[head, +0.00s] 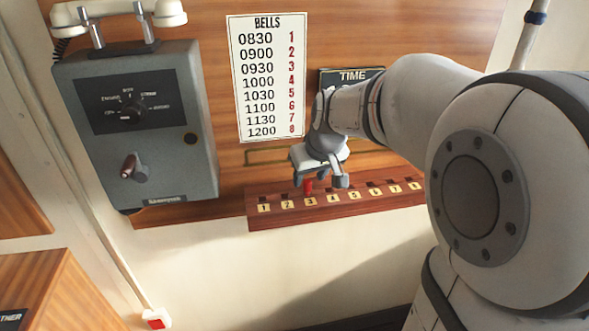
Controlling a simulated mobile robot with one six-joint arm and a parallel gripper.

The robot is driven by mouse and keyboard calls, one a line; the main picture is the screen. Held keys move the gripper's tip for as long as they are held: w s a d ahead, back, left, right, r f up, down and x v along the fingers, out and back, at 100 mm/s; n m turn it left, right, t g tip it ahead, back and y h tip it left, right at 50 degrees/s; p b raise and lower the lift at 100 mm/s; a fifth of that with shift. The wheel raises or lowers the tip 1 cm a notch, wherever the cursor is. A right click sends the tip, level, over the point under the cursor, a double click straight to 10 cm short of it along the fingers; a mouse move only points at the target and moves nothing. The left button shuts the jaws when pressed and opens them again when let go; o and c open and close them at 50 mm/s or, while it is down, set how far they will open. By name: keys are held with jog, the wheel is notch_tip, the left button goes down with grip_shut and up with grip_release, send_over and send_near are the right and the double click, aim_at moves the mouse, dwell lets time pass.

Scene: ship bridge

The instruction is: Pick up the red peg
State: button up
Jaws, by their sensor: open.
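The red peg (308,186) stands upright in the numbered wooden rack (262,222), at the hole above label 3. Only its lower part shows. Its top is hidden behind or between the jaws of my gripper (325,182). My gripper is open and points down over the rack, with one finger close to the peg and the other to its right, near labels 4 and 5. I cannot tell whether a finger touches the peg.
A grey telephone box (155,150) with a white handset hangs to the left. A BELLS chart (268,80) and a TIME board (352,76) are on the wooden panel behind my gripper. The other rack holes look empty. The wall below is bare.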

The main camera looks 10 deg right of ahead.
aim_at(308, 181)
jog(key=x, duration=0.3)
jog(key=shift+w+f, duration=0.15)
jog(key=shift+f, duration=0.1)
jog(key=shift+c, duration=0.2)
grip_shut()
